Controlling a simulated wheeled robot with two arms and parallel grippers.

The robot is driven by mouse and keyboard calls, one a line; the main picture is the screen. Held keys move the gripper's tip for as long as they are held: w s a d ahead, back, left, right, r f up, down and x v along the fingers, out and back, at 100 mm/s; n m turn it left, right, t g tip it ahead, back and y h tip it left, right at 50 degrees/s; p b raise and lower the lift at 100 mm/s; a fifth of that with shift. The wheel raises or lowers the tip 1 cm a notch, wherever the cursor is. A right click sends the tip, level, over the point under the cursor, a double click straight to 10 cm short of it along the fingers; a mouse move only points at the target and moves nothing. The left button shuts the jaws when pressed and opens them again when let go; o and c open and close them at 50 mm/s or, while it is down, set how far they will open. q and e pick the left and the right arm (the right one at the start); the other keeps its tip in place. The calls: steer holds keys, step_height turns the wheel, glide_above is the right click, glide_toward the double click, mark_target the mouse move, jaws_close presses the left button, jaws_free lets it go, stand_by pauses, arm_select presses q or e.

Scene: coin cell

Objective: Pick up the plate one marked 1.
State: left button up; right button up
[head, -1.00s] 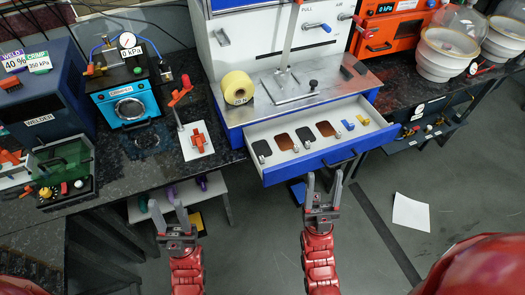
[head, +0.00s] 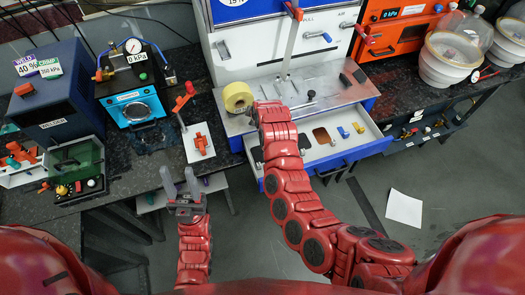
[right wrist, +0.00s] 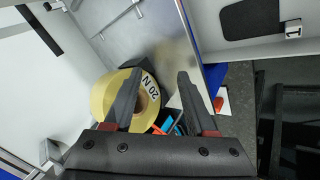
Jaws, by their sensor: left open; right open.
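The drawer (head: 348,158) is pulled out and holds flat plates with small metal tabs. A copper plate (head: 322,135) shows right of my right arm, and part of a dark plate (head: 257,155) shows on the left. In the right wrist view, a dark plate (right wrist: 250,18) lies in the white drawer at upper right. My right gripper (right wrist: 161,77) is open and empty, apart from the plate. In the head view its fingers are hidden. My left gripper (head: 179,175) is open and empty, left of the drawer.
A yellow roll (head: 237,97) stands left on the steel work surface; in the right wrist view, the roll marked 20 N (right wrist: 138,100) appears behind my fingers. A lever stand (head: 197,143) is left of the drawer. Blue (head: 343,132) and yellow (head: 358,127) pieces lie at the drawer's right.

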steer(key=s+a+r+n+g, duration=0.1)
steer(key=s+n+g, duration=0.2)
steer(key=s+g, duration=0.15)
steer(key=n+g+h+b, duration=0.2)
steer(key=n+g+b, duration=0.1)
steer(key=b, duration=0.4)
glide_above(258, 165)
steer(key=a, duration=0.1)
step_height(258, 165, down, 9)
steer(key=shift+s+r, duration=0.1)
steer(key=shift+s, duration=0.05)
steer(key=shift+f+p, duration=0.25)
steer(key=shift+p, duration=0.2)
steer(key=f, duration=0.1)
steer(key=f+p, duration=0.1)
steer(key=d+f+p, duration=0.1)
steer(key=shift+w+f, duration=0.25)
steer(key=shift+f, duration=0.05)
steer(key=shift+f+p, duration=0.3)
steer(key=shift+f, duration=0.35)
jaws_close()
